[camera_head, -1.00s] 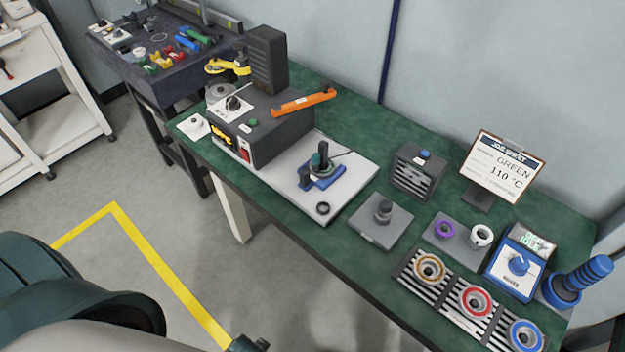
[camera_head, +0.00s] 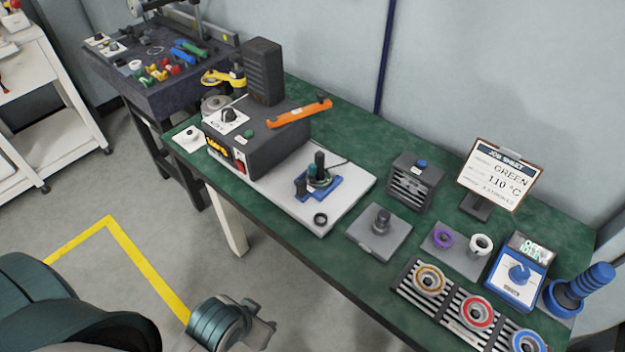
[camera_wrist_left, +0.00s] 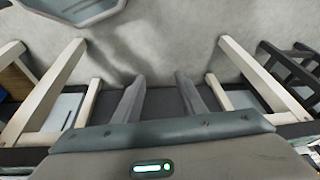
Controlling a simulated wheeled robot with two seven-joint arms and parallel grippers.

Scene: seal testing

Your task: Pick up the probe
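A blue ribbed handle-like piece (camera_head: 585,285) leans in a stand at the right end of the green table, beside a blue-faced meter (camera_head: 518,275). A dark upright piece with a thin cable stands in a small blue holder (camera_head: 320,187) on the light plate. I cannot tell for certain which of these is the probe. My left gripper (camera_head: 262,327) is low in front of the table, well away from both pieces. In the left wrist view its two fingers (camera_wrist_left: 158,95) are apart with nothing between them. My right gripper is not in view.
The green table (camera_head: 290,228) holds a dark control box (camera_head: 255,145), an orange bar (camera_head: 299,113), a ring rack (camera_head: 450,307) and a job sheet (camera_head: 500,173) reading GREEN 110 °C. The table's front edge lies between my gripper and these. Open floor is to the left.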

